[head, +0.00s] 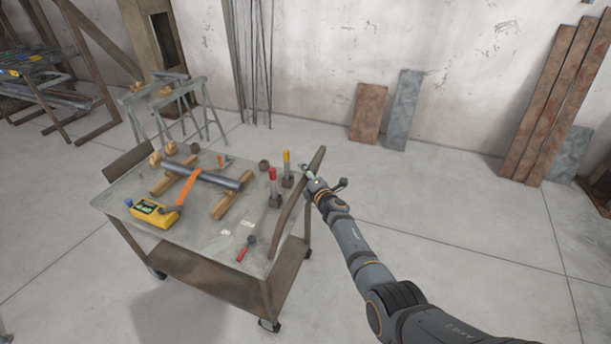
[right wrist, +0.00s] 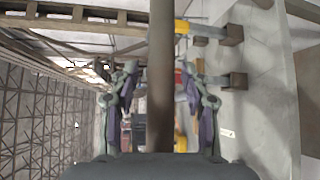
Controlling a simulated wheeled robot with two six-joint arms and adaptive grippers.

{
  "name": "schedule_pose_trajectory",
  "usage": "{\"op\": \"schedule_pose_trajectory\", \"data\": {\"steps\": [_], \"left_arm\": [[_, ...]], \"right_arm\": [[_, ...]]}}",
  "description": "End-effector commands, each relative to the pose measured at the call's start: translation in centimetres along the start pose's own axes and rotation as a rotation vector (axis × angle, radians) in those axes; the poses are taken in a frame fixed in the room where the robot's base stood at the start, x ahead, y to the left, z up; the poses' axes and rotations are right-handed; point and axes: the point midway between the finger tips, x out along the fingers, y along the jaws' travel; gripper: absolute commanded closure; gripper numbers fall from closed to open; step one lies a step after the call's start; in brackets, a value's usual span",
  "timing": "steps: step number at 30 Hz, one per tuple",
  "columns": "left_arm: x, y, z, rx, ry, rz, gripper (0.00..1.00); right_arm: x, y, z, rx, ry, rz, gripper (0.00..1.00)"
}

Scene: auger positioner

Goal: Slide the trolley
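The trolley (head: 212,232) is a grey metal cart on casters, standing left of centre in the head view. Its brown push handle (head: 288,208) runs along its right side. My right gripper (head: 309,178) is at the upper part of this handle, reaching in from the right. In the right wrist view the handle bar (right wrist: 161,40) passes between the two fingers (right wrist: 158,80). The fingers stand apart with gaps visible on both sides of the bar. My left gripper is not in view.
On the trolley top lie a dark pipe (head: 212,178) on wooden blocks, a yellow device (head: 153,213), and red and yellow-topped tools (head: 273,181). Sawhorses (head: 180,106) stand behind. Planks (head: 368,112) lean on the wall. The floor right of the trolley is clear.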

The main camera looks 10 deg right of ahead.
Motion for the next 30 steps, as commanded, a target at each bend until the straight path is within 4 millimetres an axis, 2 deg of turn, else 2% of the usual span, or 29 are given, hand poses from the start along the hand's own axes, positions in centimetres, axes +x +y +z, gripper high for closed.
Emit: {"op": "schedule_pose_trajectory", "data": {"steps": [10, 24, 30], "left_arm": [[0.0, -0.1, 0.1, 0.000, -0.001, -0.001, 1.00], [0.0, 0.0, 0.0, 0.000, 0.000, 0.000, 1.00], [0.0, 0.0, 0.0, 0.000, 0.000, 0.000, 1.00]], "right_arm": [[-0.9, -0.2, -0.1, -0.002, 0.003, 0.000, 0.53], [-6.3, -0.1, -0.1, -0.003, 0.000, 0.000, 0.53], [-7.4, -0.1, -0.1, -0.001, 0.000, -0.001, 0.53]]}}
